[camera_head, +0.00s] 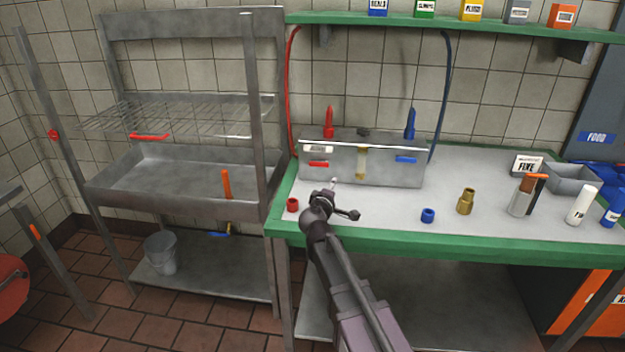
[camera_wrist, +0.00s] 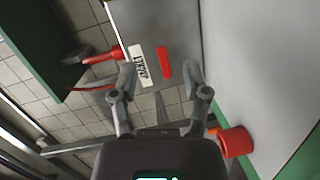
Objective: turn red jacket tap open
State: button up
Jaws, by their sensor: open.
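The red jacket tap shows as a short red handle (camera_head: 318,163) on the front left of a grey steel box (camera_head: 395,176) on the bench. It lies level in the head view, just below a white label. In the wrist view the red handle (camera_wrist: 164,63) is ahead, between the fingertips and beside the label (camera_wrist: 139,66). My gripper (camera_head: 340,198) is in front of the box's left part, below the handle. In the wrist view its fingers (camera_wrist: 160,80) are spread and empty, with a gap to the handle. Whether a finger touches the box is unclear.
A blue handle (camera_head: 406,159) is on the box's right side. A red cap (camera_head: 293,205) stands left of my gripper and also shows in the wrist view (camera_wrist: 236,142). A blue ring (camera_head: 428,215) and brass fitting (camera_head: 466,201) stand right. Red and blue hoses rise behind.

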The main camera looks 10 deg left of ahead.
aim_at(314, 164)
jog(key=a+n+y, duration=0.1)
jog(key=a, duration=0.1)
jog(key=a+n+t+y+b, duration=0.1)
jog(key=a, duration=0.2)
jog(key=a+n+y+b, duration=0.1)
jog(key=a+n, duration=0.1)
jog(key=shift+w+a+f+t, duration=0.35)
jog(key=shift+w+a+t, duration=0.05)
jog(key=shift+w, duration=0.2)
jog(key=w, duration=1.3)
jog(key=shift+w+d, duration=0.25)
jog(key=shift+d, duration=0.05)
